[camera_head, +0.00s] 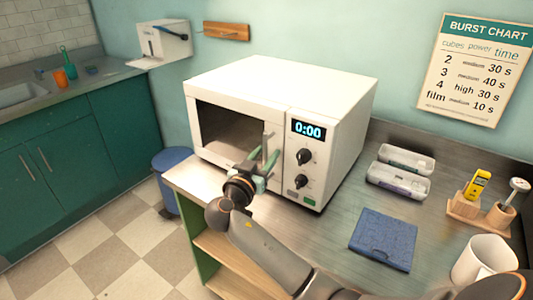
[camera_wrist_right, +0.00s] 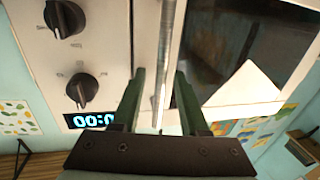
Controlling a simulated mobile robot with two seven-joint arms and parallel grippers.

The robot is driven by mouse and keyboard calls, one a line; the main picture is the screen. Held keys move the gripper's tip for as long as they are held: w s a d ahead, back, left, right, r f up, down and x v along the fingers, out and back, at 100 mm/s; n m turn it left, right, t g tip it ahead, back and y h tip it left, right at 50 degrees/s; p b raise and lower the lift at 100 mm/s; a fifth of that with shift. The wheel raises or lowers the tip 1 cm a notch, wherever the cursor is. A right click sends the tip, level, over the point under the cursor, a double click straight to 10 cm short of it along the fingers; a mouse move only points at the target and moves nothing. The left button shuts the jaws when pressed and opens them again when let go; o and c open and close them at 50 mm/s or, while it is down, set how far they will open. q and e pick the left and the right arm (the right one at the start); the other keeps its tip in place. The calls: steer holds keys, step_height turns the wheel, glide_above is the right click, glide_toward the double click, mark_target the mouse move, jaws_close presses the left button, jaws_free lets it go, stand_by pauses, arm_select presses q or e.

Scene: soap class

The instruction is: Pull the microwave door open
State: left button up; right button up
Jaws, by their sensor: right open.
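The white microwave (camera_head: 330,92) stands on the counter, its display reading 0:00. Its door (camera_head: 225,128), with a dark window, looks shut. The upright metal door handle (camera_head: 265,146) is at the door's right edge. My right gripper (camera_head: 263,168) is at the handle, its green fingers apart. In the right wrist view, the handle (camera_wrist_right: 164,60) runs between the two open fingers (camera_wrist_right: 160,85); I cannot tell whether either touches it. The dials (camera_wrist_right: 80,90) are left of the fingers there. My left gripper is not in view.
A blue bin (camera_head: 172,180) stands on the floor. The floor in front of the green cabinets is clear.

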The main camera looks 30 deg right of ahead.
jaws_close()
stand_by(1.4)
